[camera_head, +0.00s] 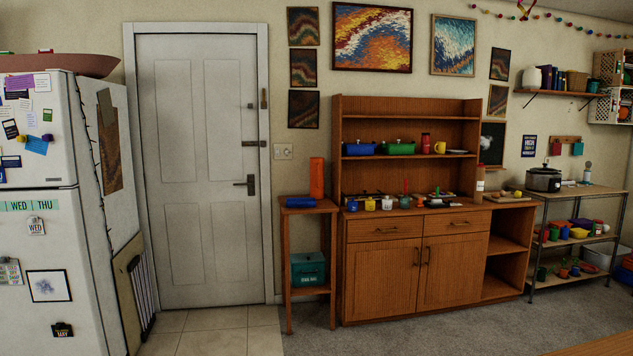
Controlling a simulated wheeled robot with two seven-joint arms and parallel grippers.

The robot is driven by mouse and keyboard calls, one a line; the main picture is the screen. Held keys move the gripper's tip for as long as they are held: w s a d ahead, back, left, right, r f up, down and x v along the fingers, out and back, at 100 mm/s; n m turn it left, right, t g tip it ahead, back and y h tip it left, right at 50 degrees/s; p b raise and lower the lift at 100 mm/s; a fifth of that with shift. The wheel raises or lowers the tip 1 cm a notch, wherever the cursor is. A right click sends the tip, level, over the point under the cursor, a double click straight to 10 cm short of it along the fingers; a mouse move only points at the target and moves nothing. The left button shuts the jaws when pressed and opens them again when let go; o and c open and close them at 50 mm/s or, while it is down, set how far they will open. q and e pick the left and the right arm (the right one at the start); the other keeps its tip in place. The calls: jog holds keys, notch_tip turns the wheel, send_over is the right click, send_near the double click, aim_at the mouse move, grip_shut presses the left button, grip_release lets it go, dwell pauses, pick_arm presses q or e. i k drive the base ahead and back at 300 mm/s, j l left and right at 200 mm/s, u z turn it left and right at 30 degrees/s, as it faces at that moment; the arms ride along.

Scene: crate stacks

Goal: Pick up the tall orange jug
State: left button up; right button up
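A tall orange upright object (317,178), which looks like the jug, stands on the top of a narrow wooden side table (309,208). The table is between the white door and the wooden hutch. A low blue item (300,201) sits just left of the orange object's base on the same top. No handle or spout can be made out at this distance. Neither of my grippers is in view, and nothing touches the orange object.
The wooden hutch (382,270) stands right of the side table, with small cups and pots on its counter. A teal box (308,268) is on the side table's lower shelf. A fridge (35,130) is at left. The floor before the door (205,170) is clear.

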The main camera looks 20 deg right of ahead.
aim_at(316, 164)
jog(key=z, duration=0.15)
jog(key=i, duration=5)
jog(key=i+l+z, duration=0.15)
jog(key=z, duration=0.2)
